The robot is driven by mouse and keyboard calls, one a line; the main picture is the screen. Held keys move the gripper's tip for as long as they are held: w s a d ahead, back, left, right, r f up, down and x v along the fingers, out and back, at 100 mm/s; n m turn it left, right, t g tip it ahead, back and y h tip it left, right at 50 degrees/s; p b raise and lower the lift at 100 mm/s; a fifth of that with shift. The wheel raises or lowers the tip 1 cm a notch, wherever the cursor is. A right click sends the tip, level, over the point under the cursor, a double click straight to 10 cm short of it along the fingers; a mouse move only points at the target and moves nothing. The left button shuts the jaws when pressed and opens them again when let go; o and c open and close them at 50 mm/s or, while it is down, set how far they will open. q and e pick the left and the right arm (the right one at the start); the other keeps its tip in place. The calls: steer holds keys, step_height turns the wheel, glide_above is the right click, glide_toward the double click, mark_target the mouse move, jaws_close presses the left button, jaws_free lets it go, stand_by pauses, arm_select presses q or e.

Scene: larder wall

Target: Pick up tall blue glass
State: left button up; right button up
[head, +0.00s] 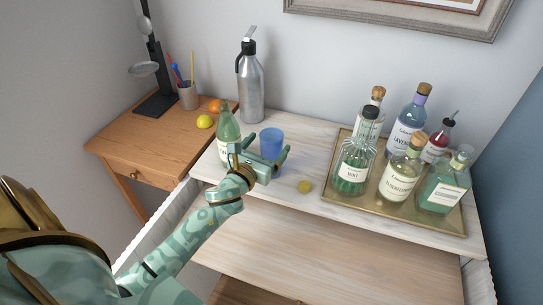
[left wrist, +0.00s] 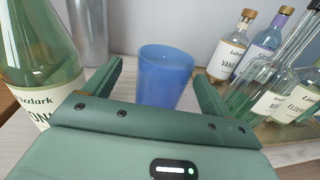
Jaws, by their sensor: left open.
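The tall blue glass (head: 271,142) stands upright on the pale wooden top, near its left end. My left gripper (head: 263,158) is open just in front of it, with its fingers pointing toward the glass. In the left wrist view the blue glass (left wrist: 164,76) shows between the two open fingers (left wrist: 157,88), and its lower part is hidden by the gripper body. I cannot tell from these views whether the fingers reach around its sides. My right gripper is not in view.
A green bottle (head: 227,126) stands close to the left of the gripper. A silver siphon (head: 250,88) stands behind. A brass tray (head: 449,222) with several bottles takes up the right side.

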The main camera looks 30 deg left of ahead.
mark_target(276, 135)
arm_select(q)
steer(key=w, duration=0.4)
steer(key=shift+w+r, duration=0.15)
steer(key=shift+w, duration=0.05)
steer(key=shift+s, duration=0.1)
steer(key=c, duration=1.6)
steer(key=shift+r, duration=0.1)
